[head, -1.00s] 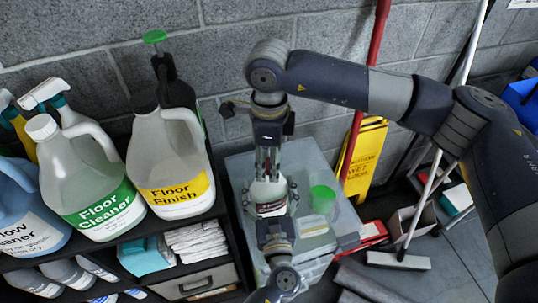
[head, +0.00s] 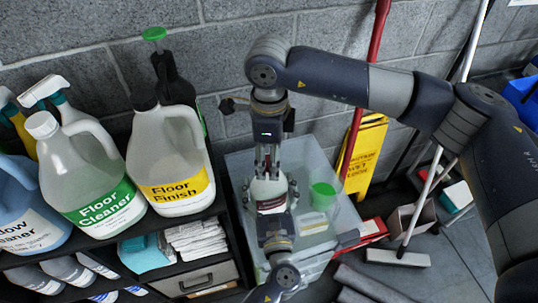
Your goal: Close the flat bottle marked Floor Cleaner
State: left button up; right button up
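A small pale bottle with a dark red label band (head: 271,190) stands upright in front of the clear bin; its print is too small to read. My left gripper (head: 271,200) comes up from below with its fingers on both sides of the bottle, shut on it. My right gripper (head: 267,172) points down from above, its fingertips at the bottle's top. The cap is hidden there, and I cannot tell whether these fingers grip it. A large jug marked Floor Cleaner (head: 85,185) with a white cap stands on the shelf at left.
A Floor Finish jug (head: 170,165) stands right of the Floor Cleaner jug. The clear bin (head: 235,165) behind my grippers has a green cup (head: 322,196) at its right. A yellow wet-floor sign (head: 362,158), a red pole (head: 372,60) and brooms stand further right.

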notch_tip(320, 180, up, 12)
dwell(0.4)
pick_arm(q)
jog(key=o, duration=2.1)
jog(key=shift+c, duration=0.2)
jog(key=s+d, duration=0.1)
jog(key=s, duration=1.1)
jog(key=shift+d, duration=0.25)
